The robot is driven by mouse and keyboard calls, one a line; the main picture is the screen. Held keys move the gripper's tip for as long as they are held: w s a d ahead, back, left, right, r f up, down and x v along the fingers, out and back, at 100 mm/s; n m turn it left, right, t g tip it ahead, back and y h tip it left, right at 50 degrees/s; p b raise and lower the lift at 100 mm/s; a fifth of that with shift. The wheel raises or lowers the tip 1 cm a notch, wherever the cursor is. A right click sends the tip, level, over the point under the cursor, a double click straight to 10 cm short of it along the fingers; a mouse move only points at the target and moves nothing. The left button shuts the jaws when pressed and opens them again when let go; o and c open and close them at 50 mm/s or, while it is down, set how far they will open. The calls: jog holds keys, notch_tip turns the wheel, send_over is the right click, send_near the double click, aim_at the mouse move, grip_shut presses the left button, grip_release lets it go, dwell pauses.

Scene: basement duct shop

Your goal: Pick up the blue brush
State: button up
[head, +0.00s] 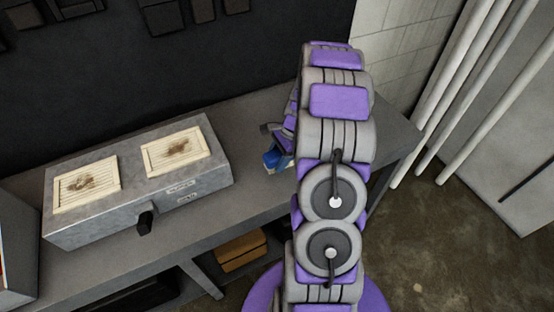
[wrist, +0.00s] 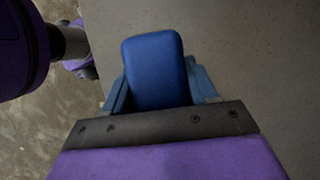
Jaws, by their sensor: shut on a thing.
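The blue brush (wrist: 155,68) fills the middle of the wrist view, its rounded blue body between the two fingers of my gripper (wrist: 160,95). My gripper is shut on it. In the head view a small part of the blue brush (head: 272,158) shows at the left of my arm, by the grey bench top. My gripper (head: 277,145) is mostly hidden behind my arm there. I cannot tell whether the brush touches the bench.
A grey metal box (head: 140,205) with two vented cream panels stands on the bench (head: 262,112) to the left. A brown box (head: 242,252) sits on the lower shelf. White pipes (head: 462,95) lean at the right. Bare floor (head: 425,225) lies right of the bench.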

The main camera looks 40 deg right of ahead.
jog(key=s+a+p, duration=0.1)
jog(key=s+a, duration=0.2)
jog(key=s, duration=0.4)
jog(key=s+a+r, duration=0.1)
jog(key=s+a, duration=0.2)
jog(key=s, duration=0.3)
jog(key=shift+s+a+r+p, duration=0.15)
jog(key=shift+s+a+p, duration=0.2)
jog(key=shift+s+p, duration=0.05)
jog(key=o, duration=0.6)
jog(key=c, duration=0.4)
jog(key=shift+w+d, duration=0.1)
